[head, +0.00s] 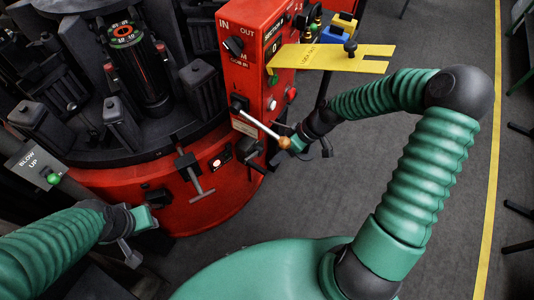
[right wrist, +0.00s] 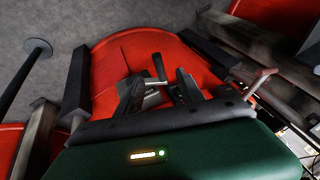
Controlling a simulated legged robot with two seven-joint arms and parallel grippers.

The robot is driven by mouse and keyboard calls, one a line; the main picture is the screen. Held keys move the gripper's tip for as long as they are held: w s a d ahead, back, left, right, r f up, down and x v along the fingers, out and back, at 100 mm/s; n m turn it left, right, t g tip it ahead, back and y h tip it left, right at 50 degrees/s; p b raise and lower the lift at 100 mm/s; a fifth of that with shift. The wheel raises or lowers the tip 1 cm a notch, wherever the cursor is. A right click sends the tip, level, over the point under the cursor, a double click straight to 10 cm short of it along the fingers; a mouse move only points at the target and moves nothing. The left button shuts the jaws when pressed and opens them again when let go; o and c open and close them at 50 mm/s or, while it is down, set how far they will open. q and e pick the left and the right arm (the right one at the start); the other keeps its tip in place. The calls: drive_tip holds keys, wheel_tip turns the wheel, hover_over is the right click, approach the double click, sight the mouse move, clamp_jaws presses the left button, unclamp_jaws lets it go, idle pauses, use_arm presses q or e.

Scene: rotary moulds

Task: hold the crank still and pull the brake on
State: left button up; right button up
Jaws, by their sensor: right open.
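A silver lever with a tan ball knob (head: 284,142) sticks out from the front of the red control column. A dark crank-like handle (head: 250,152) sits below it, and a grey T-shaped handle (head: 198,182) hangs on the red base. I cannot tell for sure which is the crank and which the brake. My right gripper (head: 297,143) is at the lever's knob; whether it touches is unclear. In the right wrist view its two dark fingers (right wrist: 158,92) are apart, with red panelling beyond. My left gripper (head: 142,218) is in front of the base, at lower left; its fingers are unclear.
The red control column (head: 253,70) carries knobs and buttons, with a yellow plate (head: 330,58) jutting right. The round red machine base (head: 215,205) bears black moulds. A "BLOW UP" panel (head: 35,165) stands at left. Grey floor is clear at right, up to a yellow line (head: 492,150).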

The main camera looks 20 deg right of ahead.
drive_tip(key=d+b+x, duration=0.1)
drive_tip(key=b+x, duration=0.2)
drive_tip(key=x, duration=1.3)
drive_tip(key=shift+d+f, duration=0.25)
drive_tip(key=shift+f, duration=0.1)
drive_tip(key=shift+a+r, duration=0.15)
drive_tip(key=shift+a, duration=0.35)
drive_tip(key=shift+c, duration=0.9)
drive_tip(key=shift+a, duration=0.2)
drive_tip(key=shift+c, duration=3.5)
drive_tip(key=shift+d, duration=0.35)
clamp_jaws()
use_arm(q)
drive_tip(key=f, duration=0.1)
drive_tip(key=d+f, duration=0.1)
drive_tip(key=f, duration=0.1)
drive_tip(key=shift+s+d+f, duration=0.1)
drive_tip(key=shift+d, duration=0.15)
use_arm(e)
drive_tip(key=shift+s+a, duration=0.1)
drive_tip(key=shift+a, duration=0.05)
use_arm(q)
drive_tip(key=shift+c, duration=0.2)
